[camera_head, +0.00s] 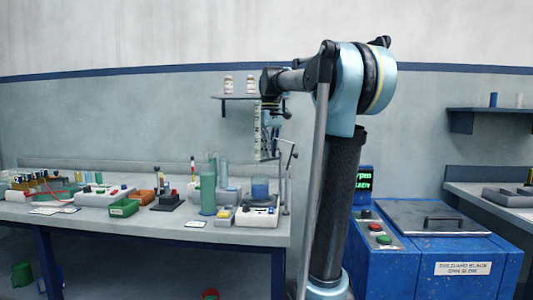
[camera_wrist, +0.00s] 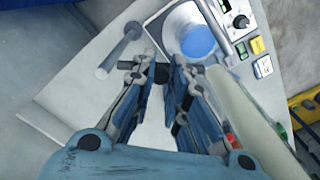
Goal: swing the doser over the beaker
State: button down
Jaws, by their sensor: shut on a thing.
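The beaker (camera_head: 260,187) holds blue liquid and stands on a white stirrer plate (camera_head: 257,217) near the bench's right end. In the wrist view the blue beaker (camera_wrist: 197,42) is just beyond and right of my fingertips. The doser (camera_head: 287,152) is a thin arm on a slim upright post to the right of the beaker; its grey post (camera_wrist: 120,52) shows in the wrist view. My gripper (camera_head: 267,152) points down above the bench, beside the doser. In the wrist view my gripper (camera_wrist: 168,70) is shut on a dark bar of the doser. Its fingers partly hide the bar.
A tall green cylinder (camera_head: 208,190) stands left of the beaker. Several instruments and racks cover the bench (camera_head: 180,230) further left. A wall shelf (camera_head: 237,98) with two bottles is behind my gripper. A blue machine (camera_head: 435,245) stands to the right.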

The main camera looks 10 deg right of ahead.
jog(key=shift+w+d, duration=0.1)
jog(key=shift+d, duration=0.1)
jog(key=c, duration=1.5)
grip_release()
jog(key=shift+d, duration=0.1)
jog(key=shift+c, duration=0.2)
notch_tip(320, 180, up, 12)
